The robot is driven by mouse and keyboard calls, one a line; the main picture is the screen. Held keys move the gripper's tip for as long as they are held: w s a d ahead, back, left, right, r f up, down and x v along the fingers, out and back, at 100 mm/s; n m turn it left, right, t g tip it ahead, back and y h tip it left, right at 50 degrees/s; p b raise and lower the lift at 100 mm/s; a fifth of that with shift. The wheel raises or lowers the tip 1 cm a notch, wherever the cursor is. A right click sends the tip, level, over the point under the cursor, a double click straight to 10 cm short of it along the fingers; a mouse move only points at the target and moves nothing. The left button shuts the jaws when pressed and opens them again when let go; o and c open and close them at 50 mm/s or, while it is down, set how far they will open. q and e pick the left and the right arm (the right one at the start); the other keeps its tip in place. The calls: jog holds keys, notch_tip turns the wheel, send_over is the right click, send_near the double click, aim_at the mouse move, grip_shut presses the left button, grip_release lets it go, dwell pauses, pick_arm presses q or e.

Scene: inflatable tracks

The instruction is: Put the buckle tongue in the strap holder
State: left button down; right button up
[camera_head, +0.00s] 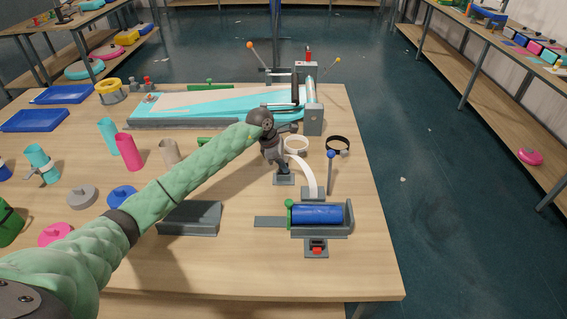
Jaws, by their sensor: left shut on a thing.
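My left gripper (281,163) reaches in on the green arm and points down over a small grey stand (284,180), which looks like the strap holder. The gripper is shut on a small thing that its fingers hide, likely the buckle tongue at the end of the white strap. The white strap (309,172) curves from beside the gripper down to a light block at the blue roll's cradle. Whether the held part touches the stand cannot be told. A red buckle piece (317,249) sits on a grey base in front of the roll. My right gripper is not in view.
The blue roll (317,214) lies in a grey cradle. A blue-knobbed lever (331,156) stands behind it, near a black ring (338,146). A grey block (190,218) lies left. A long machine bed (210,106) is behind. The front right tabletop is clear.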

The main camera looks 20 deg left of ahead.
pick_arm(q)
jog(key=shift+f, duration=0.15)
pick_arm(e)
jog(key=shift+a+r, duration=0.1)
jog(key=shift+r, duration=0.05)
pick_arm(q)
jog(key=c, duration=1.5)
grip_release()
jog(key=shift+o, duration=0.2)
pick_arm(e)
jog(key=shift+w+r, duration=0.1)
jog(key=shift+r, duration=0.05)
